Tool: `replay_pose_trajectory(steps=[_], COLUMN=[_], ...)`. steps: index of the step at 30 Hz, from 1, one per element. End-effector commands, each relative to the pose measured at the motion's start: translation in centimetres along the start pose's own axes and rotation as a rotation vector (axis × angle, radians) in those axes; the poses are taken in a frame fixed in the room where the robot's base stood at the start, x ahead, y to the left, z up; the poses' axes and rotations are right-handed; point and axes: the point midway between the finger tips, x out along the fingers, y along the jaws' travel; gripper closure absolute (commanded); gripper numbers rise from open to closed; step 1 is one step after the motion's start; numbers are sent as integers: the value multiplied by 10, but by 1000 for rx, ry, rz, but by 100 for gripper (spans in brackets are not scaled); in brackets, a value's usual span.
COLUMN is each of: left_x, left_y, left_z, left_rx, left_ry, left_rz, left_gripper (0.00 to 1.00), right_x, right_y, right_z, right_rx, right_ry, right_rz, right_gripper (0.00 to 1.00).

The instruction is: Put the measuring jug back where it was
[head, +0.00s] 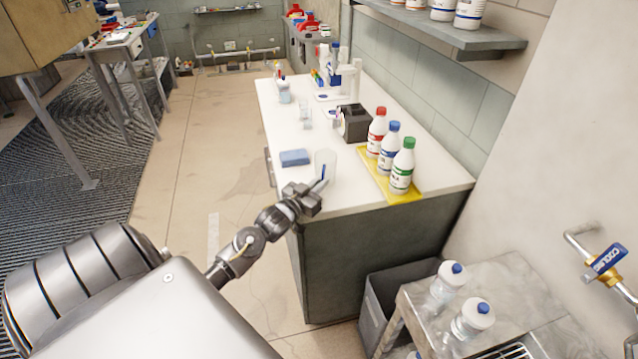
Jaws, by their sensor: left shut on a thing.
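The measuring jug (326,160) is a clear, pale vessel at the near left part of the white counter (345,192). My left gripper (319,186) reaches over the counter's near left edge and is shut on the jug, at its near side. The gripper hides part of the jug's lower end, so I cannot tell whether the jug touches the counter. The jug looks about upright. My right gripper is not in view.
A blue sponge (294,158) lies just left of the jug. Red-, blue- and green-capped bottles (402,166) stand on a yellow tray (408,196) to the right. A black box (356,123) stands behind. A grey bin (376,305) and a metal bench (512,283) are at lower right.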

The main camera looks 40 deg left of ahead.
Motion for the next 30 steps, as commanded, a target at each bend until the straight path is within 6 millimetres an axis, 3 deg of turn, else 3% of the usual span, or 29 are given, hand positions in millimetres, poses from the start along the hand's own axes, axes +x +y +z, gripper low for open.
replay_pose_trajectory(steps=[3, 4, 9, 18, 23, 30], left_x=[0, 0, 0, 0, -20, -72], left_y=[0, 0, 0, 0, 0, 0], left_z=[3, 2, 2, -2, 2, 3], left_rx=[0, 0, 0, 0, 1, 0], left_ry=[0, 0, 0, 0, -2, -2], left_rz=[0, 0, 0, 0, 0, 1], left_gripper=[100, 89, 69, 69, 69, 69], right_x=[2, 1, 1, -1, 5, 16], right_y=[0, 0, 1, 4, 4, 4], right_z=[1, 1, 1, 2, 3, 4], right_rx=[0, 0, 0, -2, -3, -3], right_ry=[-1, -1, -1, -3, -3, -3], right_rz=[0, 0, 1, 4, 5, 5], right_gripper=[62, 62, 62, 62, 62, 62])
